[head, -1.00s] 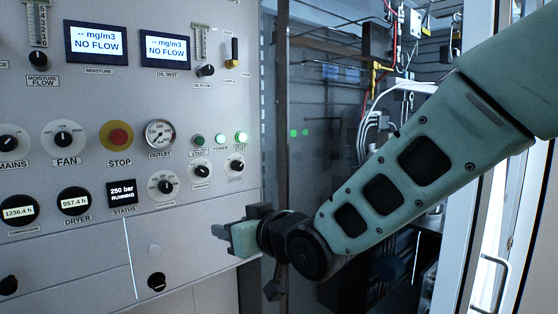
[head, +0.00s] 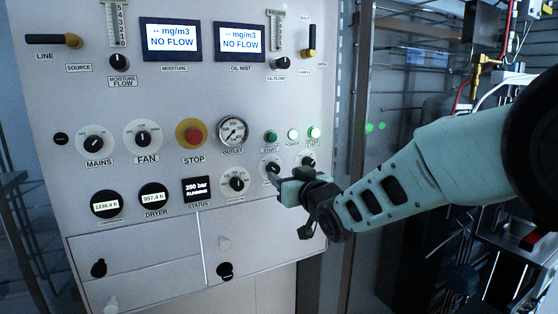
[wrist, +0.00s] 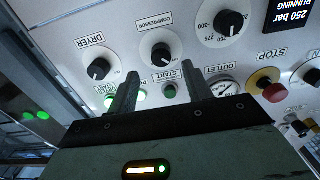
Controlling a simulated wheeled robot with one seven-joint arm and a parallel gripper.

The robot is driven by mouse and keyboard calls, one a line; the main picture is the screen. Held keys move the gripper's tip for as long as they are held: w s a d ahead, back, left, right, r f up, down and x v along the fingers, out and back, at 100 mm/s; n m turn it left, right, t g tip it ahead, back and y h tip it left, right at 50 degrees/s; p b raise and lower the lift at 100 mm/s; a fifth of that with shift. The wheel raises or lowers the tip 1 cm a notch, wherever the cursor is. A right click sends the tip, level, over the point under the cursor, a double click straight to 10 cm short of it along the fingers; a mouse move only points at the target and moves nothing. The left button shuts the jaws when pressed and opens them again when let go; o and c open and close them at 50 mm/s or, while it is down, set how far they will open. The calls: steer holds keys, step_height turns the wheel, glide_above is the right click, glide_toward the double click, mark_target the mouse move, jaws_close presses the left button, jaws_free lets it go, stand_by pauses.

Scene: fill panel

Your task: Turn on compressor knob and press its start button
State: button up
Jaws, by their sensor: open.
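The compressor knob (wrist: 161,55) is a black knob on a white round plate. In the wrist view, which is upside down, it lies just beyond my fingertips, between their lines. In the head view the knob (head: 271,166) sits just above my gripper, partly hidden. The start button (wrist: 170,91) is dark green and shows between my fingers; in the head view the start button (head: 271,137) is above the knob. My gripper (wrist: 160,78) is open and empty, in front of the panel; in the head view my gripper (head: 280,182) is at the lower right knobs. Contact cannot be told.
The dryer knob (wrist: 99,68) is close beside one finger. The red stop button (head: 191,133), outlet gauge (head: 233,130) and another dial (head: 237,183) are near. The status screen (head: 197,189) reads 250 bar running. A glazed cabinet with pipes stands right of the panel.

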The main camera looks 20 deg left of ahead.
mark_target(276, 169)
steer(key=p+x, duration=0.1)
steer(key=x, duration=0.2)
steer(key=shift+w+a+r+p, duration=0.1)
steer(key=shift+a+p, duration=0.15)
steer(key=shift+p, duration=0.1)
steer(key=shift+p+x, duration=0.3)
steer(key=shift+x, duration=0.6)
steer(key=c, duration=1)
